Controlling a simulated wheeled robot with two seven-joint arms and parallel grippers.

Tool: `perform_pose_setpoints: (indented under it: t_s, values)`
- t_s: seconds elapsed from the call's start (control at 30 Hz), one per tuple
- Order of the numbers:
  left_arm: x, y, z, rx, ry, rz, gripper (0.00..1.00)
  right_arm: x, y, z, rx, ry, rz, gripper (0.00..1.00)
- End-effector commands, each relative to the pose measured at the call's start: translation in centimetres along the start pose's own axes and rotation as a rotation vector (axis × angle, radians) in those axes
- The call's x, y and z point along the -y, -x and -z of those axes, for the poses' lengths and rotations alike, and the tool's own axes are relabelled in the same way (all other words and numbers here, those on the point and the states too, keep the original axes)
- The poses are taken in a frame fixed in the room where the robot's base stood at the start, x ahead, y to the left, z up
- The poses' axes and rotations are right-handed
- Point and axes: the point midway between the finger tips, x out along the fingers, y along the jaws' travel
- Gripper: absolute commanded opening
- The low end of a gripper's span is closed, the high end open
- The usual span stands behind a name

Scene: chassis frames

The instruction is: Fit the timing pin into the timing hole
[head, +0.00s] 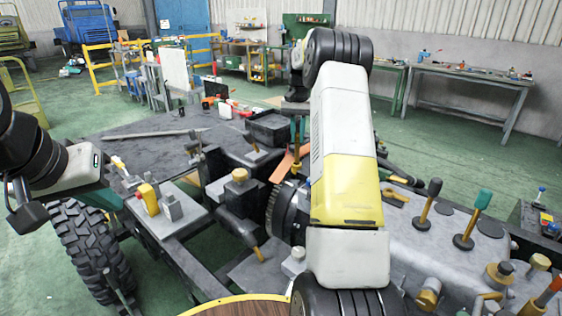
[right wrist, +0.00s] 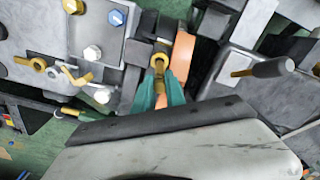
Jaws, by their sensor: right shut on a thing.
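My right gripper (right wrist: 160,90) has its teal fingers shut on a small brass timing pin (right wrist: 159,63), whose ringed end shows between and just beyond the fingertips. In the head view the right gripper (head: 297,128) is partly hidden behind my own arm, above an orange part. The timing hole cannot be picked out in either view, and I cannot tell whether the pin touches anything. My left gripper (head: 95,198) is at the far left, over the frame near the tyre; its jaw state is unclear.
An orange part (right wrist: 183,62) lies right beside the right fingers. A grey block with bolts (right wrist: 92,52) and brass eye fittings is to the left. A dark-knobbed lever (right wrist: 272,68) stands to the right. A toothed wheel (head: 282,210) and several levers crowd the chassis.

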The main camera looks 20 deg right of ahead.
Motion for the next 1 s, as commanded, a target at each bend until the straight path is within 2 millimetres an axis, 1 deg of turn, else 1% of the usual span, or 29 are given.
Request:
perform_pose_setpoints:
  t_s: [0.03,0.13,0.2,0.37,0.6,0.93,0.97,1.0]
  values:
    - [0.0,0.0,0.0,0.0,0.0,0.0,0.0,0.0,-1.1,-0.1,0.004,0.0,-0.001,0.0]
    - [0.0,0.0,0.0,0.0,0.0,0.0,0.0,0.0,-2.9,-0.1,0.003,0.0,0.0,0.0]
    - [0.0,0.0,0.0,0.0,0.0,0.0,0.0,0.0,-3.8,-0.1,0.003,0.0,0.0,0.0]
    - [0.0,0.0,0.0,0.0,0.0,0.0,0.0,0.0,-4.9,0.0,0.001,0.0,0.0,0.0]
    - [0.0,0.0,0.0,0.0,0.0,0.0,0.0,0.0,-8.0,-0.1,0.002,0.0,-0.001,0.0]
    - [0.0,0.0,0.0,0.0,0.0,0.0,0.0,0.0,-8.3,0.0,0.0,0.0,0.0,0.0]
    - [0.0,0.0,0.0,0.0,0.0,0.0,0.0,0.0,-8.4,0.0,0.001,0.0,0.0,0.17]
    - [0.0,0.0,0.0,0.0,0.0,0.0,0.0,0.0,-8.3,0.0,0.0,0.0,0.0,0.25]
